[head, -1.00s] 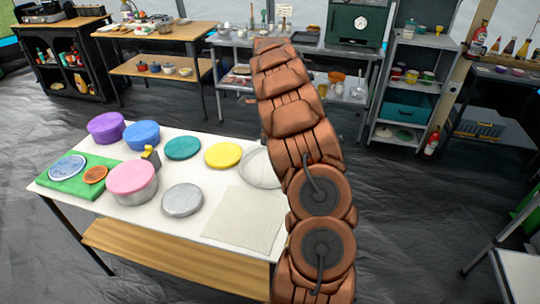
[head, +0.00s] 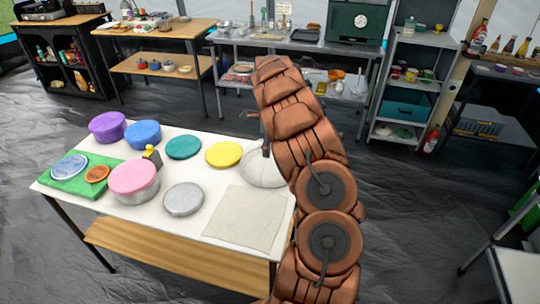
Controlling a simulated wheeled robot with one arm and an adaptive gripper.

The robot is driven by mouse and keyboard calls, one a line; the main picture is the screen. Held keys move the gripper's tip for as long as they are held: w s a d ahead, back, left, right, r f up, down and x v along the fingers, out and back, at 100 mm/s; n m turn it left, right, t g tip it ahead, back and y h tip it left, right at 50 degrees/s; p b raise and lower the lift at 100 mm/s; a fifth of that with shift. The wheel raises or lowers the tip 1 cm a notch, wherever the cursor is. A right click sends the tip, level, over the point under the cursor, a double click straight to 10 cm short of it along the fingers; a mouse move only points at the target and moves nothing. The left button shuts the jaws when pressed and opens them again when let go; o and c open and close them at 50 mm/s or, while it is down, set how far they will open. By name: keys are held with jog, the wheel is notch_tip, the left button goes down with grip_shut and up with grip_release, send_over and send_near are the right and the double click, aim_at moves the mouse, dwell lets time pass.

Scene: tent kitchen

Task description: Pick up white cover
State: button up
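A round white cover (head: 260,172) lies near the right end of the white table (head: 168,215), partly hidden behind my arm. A flat off-white square cloth (head: 245,217) lies in front of it. My gripper (head: 266,149) shows only as a small dark part at the left edge of my arm, over the far side of the white cover. Its fingertips are mostly hidden. I cannot tell whether it touches the cover.
Nearby on the table are yellow (head: 224,154), teal (head: 183,147) and grey (head: 183,198) round lids. Pink (head: 134,180), blue (head: 142,134) and purple (head: 108,126) covered bowls stand further left, with a green board (head: 75,186). Shelves line the back.

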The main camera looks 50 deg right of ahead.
jog(key=c, duration=0.5)
jog(key=shift+r, duration=0.1)
